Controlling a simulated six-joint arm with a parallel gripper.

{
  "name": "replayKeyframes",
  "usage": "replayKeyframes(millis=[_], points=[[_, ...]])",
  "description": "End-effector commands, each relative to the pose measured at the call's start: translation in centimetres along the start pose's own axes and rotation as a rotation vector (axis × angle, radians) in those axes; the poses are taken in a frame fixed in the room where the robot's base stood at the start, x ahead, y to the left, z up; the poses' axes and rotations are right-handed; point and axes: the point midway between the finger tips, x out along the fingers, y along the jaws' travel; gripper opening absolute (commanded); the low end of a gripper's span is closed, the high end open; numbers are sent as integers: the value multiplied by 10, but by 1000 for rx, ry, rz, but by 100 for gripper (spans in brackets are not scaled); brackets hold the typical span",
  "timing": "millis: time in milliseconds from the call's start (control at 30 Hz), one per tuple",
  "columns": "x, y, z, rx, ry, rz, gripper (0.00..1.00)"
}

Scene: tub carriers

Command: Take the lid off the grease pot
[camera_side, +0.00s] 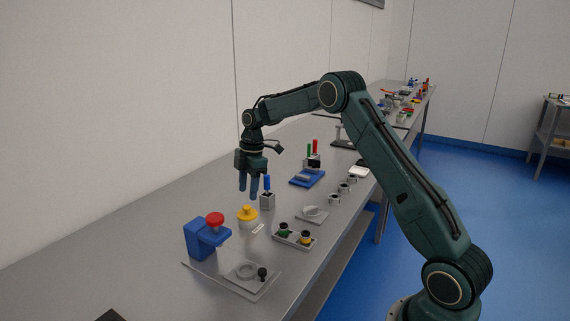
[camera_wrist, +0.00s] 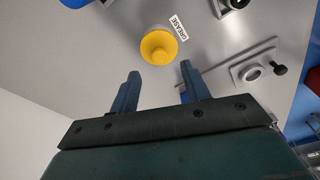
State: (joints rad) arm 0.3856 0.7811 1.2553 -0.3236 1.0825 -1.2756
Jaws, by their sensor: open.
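The grease pot is a small pale round pot (camera_side: 247,223) with a yellow knobbed lid (camera_side: 247,212) on top. It stands upright on the grey bench. In the wrist view the yellow lid (camera_wrist: 158,46) shows near the top middle, beside a white label reading GREASE (camera_wrist: 178,27). My gripper (camera_side: 254,189) points down above the pot, with its blue fingers apart. In the wrist view my gripper (camera_wrist: 160,70) is open and empty, and the lid lies just beyond the gap between the fingertips. Little of the pot's body shows under the lid there.
A grey block with a blue upright piece (camera_side: 267,198) stands close behind the pot. A blue stand with a red knob (camera_side: 200,239) is in front to the left. A tray with green and yellow pieces (camera_side: 294,238) lies to the right. Bare bench (camera_side: 150,245) is at the left.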

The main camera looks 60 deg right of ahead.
Motion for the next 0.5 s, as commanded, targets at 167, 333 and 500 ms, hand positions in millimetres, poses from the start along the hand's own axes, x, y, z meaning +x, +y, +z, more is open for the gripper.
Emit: replayKeyframes(millis=[167, 333, 500], points=[[7, 0, 0, 0, 1, -1, 47], [25, 0, 0, 0, 0, -3, 47], [43, 0, 0, 0, 0, -2, 47]])
